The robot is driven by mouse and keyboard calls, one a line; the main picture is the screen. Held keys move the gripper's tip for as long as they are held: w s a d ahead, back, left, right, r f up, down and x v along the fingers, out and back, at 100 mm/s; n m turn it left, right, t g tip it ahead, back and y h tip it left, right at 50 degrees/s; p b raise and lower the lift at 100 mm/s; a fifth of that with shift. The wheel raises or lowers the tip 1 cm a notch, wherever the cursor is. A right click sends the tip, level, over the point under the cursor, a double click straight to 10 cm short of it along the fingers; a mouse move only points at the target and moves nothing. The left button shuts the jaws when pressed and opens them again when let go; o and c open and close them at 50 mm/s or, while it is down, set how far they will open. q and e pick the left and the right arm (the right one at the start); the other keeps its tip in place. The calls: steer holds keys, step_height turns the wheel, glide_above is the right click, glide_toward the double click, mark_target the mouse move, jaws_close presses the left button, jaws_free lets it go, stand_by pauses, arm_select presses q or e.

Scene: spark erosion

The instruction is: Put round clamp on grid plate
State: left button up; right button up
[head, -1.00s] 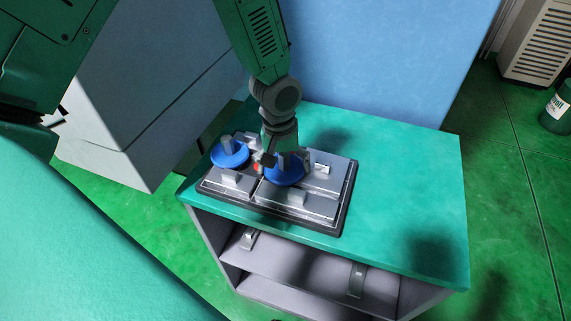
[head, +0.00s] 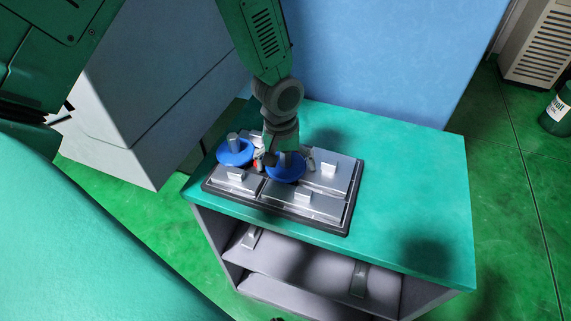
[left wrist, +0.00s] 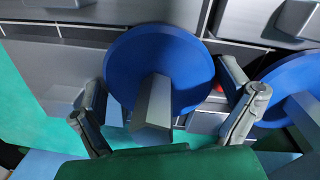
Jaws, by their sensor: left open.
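Two round clamps, blue discs with grey upright posts, sit on a metal plate with dark grooves and a black rim, which I take as the grid plate (head: 347,213). One clamp (head: 234,155) is at the plate's back left corner. The other clamp (head: 287,174) is to its right, below my left gripper (head: 285,160). In the left wrist view this clamp (left wrist: 155,45) has its post between the spread fingers of the gripper (left wrist: 157,82), with gaps on both sides. The other clamp (left wrist: 290,80) is beside the right finger. The right gripper is out of view.
The plate lies on a green-topped cabinet (head: 410,190) with open shelves below. Its top is clear to the right. A blue panel (head: 390,60) stands behind, and a grey machine body (head: 165,90) is at the left. Small metal blocks rise from the plate.

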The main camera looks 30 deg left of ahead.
arm_select(q)
steer(key=r, duration=0.4)
steer(key=shift+w+a, duration=0.2)
steer(key=r, duration=0.8)
steer(key=shift+s+a+r+p, duration=0.1)
steer(key=shift+s+r+p, duration=0.2)
steer(key=shift+s+r, duration=0.05)
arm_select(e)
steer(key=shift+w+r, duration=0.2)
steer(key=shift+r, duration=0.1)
arm_select(q)
steer(key=shift+a, duration=0.15)
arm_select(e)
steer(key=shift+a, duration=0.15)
